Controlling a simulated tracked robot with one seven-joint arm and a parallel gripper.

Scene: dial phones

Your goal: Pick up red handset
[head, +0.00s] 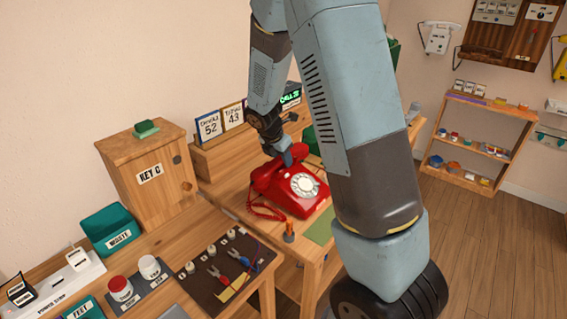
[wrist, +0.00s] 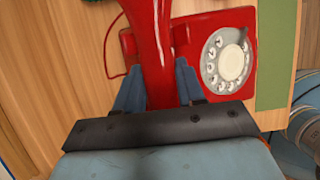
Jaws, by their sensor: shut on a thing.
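The red dial phone (head: 303,192) stands on the wooden table with its white dial facing up. Its red handset (head: 265,174) is at the phone's upper left side, partly hidden by my gripper (head: 283,160) in the head view. In the wrist view, the handset (wrist: 152,50) runs up between the two blue fingers of my gripper (wrist: 157,85), which are shut on it. The phone's body (wrist: 240,25) lies beneath and to the right there. I cannot tell how far the handset is from its cradle. A red cord (head: 262,212) hangs on the phone's left.
A wooden KEY C cabinet (head: 150,172) stands left of the phone. Number cards (head: 221,122) stand behind it. A green mat (head: 321,228) lies in front of it. A dark tool board (head: 222,268) is at the near left. My arm hides the table's right part.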

